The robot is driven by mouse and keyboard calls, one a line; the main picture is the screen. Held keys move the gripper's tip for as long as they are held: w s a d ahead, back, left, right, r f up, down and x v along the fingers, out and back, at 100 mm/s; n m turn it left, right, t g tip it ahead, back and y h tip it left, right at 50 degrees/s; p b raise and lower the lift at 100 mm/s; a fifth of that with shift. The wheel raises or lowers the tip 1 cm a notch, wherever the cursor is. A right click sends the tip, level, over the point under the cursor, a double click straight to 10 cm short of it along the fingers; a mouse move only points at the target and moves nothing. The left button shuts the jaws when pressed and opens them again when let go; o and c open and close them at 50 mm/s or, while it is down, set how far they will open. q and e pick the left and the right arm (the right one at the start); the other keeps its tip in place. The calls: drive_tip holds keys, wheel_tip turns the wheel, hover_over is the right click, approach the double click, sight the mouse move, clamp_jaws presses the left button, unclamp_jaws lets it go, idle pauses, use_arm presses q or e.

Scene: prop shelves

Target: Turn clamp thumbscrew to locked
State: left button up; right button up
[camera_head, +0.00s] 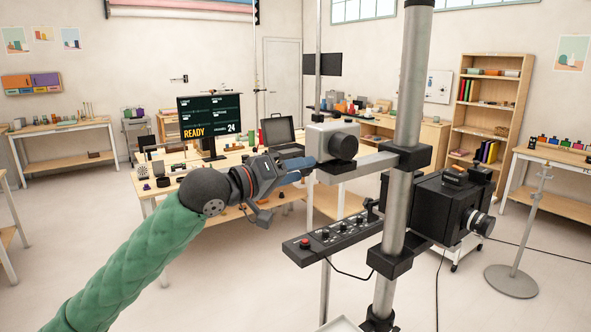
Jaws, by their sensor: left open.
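A thick metal post (397,235) stands in front of me with black clamps on it. The upper clamp (402,157) holds a grey arm with a white camera-like unit (330,142). The lower clamp (390,262) sits beside the control panel. A small dark knob (372,208) shows left of the post, above the panel; I cannot tell whether it is the thumbscrew or how it is turned. My left gripper (308,163) is open, just left of and below the white unit. Its tips are small and partly overlap the unit's edge. My right gripper is not in view.
A black control panel (332,238) with a red button juts left from the post. A large black camera body (440,208) is on the right. Behind are a workbench (160,188) with a "READY" monitor (209,120), shelves (490,105) and a round-based stand (511,281).

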use_arm(q)
drive_tip(key=shift+c, duration=0.4)
drive_tip(key=c, duration=0.9)
